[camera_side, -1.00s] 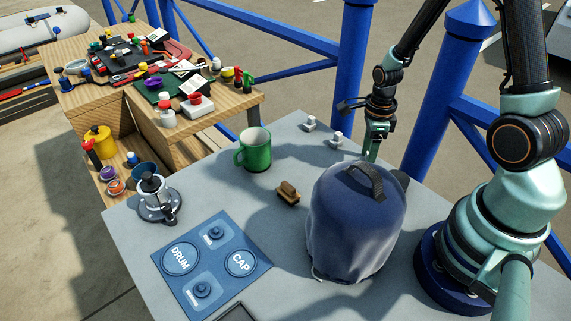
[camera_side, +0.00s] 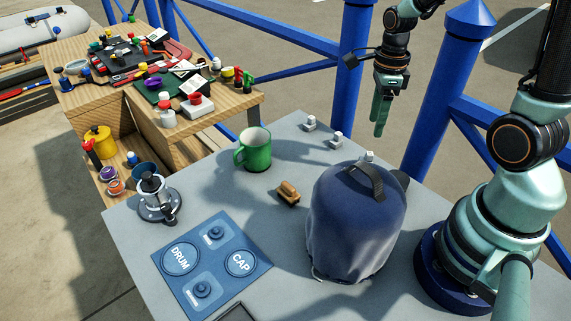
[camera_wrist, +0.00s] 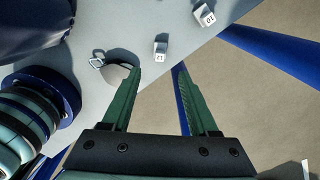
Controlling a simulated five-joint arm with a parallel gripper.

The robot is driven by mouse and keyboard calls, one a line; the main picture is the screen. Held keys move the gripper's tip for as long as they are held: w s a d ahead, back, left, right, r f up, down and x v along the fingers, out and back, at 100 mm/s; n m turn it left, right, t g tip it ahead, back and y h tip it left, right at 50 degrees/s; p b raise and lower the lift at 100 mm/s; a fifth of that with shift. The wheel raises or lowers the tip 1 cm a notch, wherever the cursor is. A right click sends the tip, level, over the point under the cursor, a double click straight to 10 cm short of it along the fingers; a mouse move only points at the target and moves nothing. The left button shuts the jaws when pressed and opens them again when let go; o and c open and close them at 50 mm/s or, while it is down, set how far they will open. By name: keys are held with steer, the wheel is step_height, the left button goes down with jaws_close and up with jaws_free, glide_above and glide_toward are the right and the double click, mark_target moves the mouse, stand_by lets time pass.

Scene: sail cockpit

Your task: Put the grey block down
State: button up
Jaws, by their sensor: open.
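Three small grey blocks stand in a row at the table's far edge in the side view. The nearest grey block (camera_side: 367,158) shows just above the blue bag, which hides its lower part. The other two are a middle block (camera_side: 336,139) and a far block (camera_side: 310,123). My gripper (camera_side: 379,132) hangs above the nearest block, clear of it, pointing down. In the wrist view my gripper (camera_wrist: 158,72) is open with nothing between its fingers; a block (camera_wrist: 160,49) rests on the table beyond the fingertips, and another block (camera_wrist: 204,16) lies farther up.
The blue bag (camera_side: 352,225) stands tall in front of the blocks. A green mug (camera_side: 258,153), a brown cleat-like piece (camera_side: 288,195), a winch (camera_side: 157,200) and a blue panel (camera_side: 212,262) occupy the table's left. A rounded grey item (camera_wrist: 118,75) lies near my left finger.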

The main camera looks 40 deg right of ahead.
steer(key=s+a+r+n+t, duration=0.1)
steer(key=a+r+n, duration=0.4)
steer(key=n, duration=0.8)
steer(key=s+a+r+n+t, duration=0.1)
steer(key=a+r+n+t, duration=0.3)
steer(key=r+n, duration=0.4)
steer(key=shift+a+r+n+t, duration=0.35)
steer(key=shift+a+n, duration=0.2)
steer(key=shift+n, duration=2.45)
